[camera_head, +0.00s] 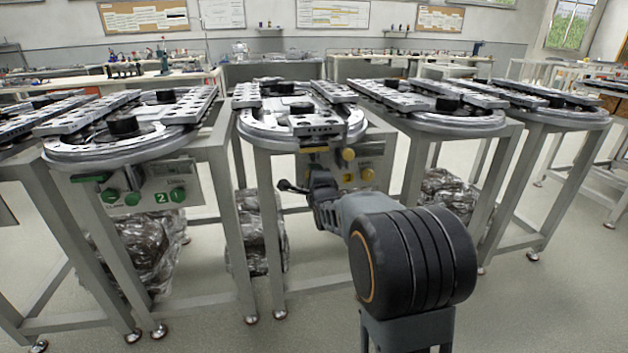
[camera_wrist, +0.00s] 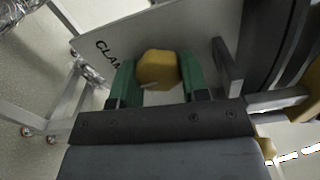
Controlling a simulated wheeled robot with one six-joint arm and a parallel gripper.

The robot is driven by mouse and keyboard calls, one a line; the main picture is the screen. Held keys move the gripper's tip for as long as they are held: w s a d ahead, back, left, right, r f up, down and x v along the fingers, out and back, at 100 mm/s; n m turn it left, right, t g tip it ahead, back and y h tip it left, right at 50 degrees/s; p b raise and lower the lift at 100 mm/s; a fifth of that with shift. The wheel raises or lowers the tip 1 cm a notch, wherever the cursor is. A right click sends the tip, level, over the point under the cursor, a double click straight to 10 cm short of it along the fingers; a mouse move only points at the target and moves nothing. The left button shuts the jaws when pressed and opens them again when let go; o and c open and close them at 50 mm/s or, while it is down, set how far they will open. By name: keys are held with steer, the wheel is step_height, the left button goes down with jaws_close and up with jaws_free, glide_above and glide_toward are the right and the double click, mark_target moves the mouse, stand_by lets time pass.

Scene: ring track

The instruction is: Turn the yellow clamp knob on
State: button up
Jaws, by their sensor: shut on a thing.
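The yellow clamp knob (camera_wrist: 158,68) is a faceted knob on a grey panel (camera_wrist: 205,30) with partly visible lettering starting "CLAM". In the wrist view, my gripper (camera_wrist: 156,84) has its two green-tipped fingers on either side of the knob and is shut on it. In the head view, my gripper (camera_head: 320,178) is in front of the panel under the middle ring track (camera_head: 300,135). There the clamp knob is hidden behind my gripper and arm. Whether the knob is turned cannot be told.
Two other yellow knobs, an upper one (camera_head: 348,154) and a lower one (camera_head: 367,174), sit right of my gripper on the same panel. A panel with green knobs (camera_head: 178,194) is on the left station. Table legs (camera_head: 268,225) stand close by. Grey floor is open in front.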

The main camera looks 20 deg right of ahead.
steer(key=shift+m, duration=0.6)
steer(key=o, duration=0.9)
steer(key=shift+s+a+p, duration=0.4)
steer(key=shift+s+a, duration=0.05)
steer(key=shift+s, duration=1.8)
steer(key=shift+s+a+p, duration=0.4)
steer(key=shift+s+a, duration=0.1)
steer(key=shift+s, duration=1.75)
steer(key=shift+s+a+p, duration=0.4)
steer(key=shift+s+a, duration=0.05)
steer(key=shift+s, duration=1.8)
